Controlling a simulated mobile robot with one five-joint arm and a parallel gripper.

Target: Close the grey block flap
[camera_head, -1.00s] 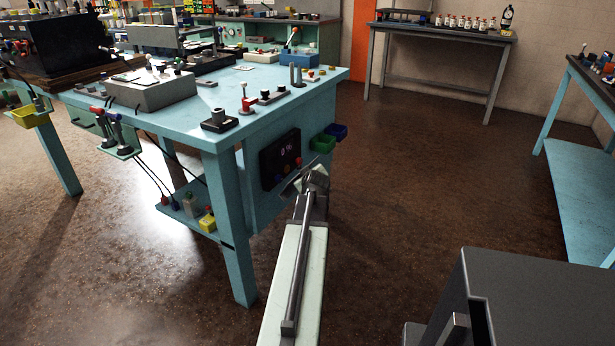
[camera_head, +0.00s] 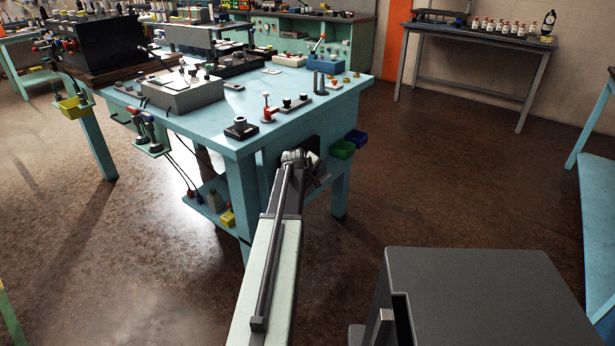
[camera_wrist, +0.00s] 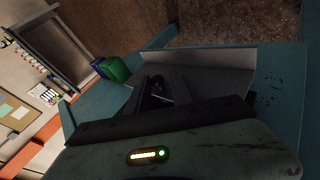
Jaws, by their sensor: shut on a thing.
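A grey flap (camera_wrist: 215,72), a flat plate with a bent, lighter edge, shows at the centre right of the wrist view, against the blue-green table end. My gripper (camera_wrist: 160,90) is shut on the flap near its left part; the dark wrist body hides much of the contact. In the head view my gripper (camera_head: 306,164) is at the right end of the blue-green table (camera_head: 225,125), just below the top. My arm covers most of the black panel there, and I cannot tell how far the flap stands open.
Green bin (camera_head: 342,150) and blue bin (camera_head: 356,138) hang on the table end, close to my gripper. A grey box (camera_head: 182,92) and several small fittings stand on the tabletop. Open floor (camera_head: 430,170) lies to the right. A dark grey block (camera_head: 480,290) is at front right.

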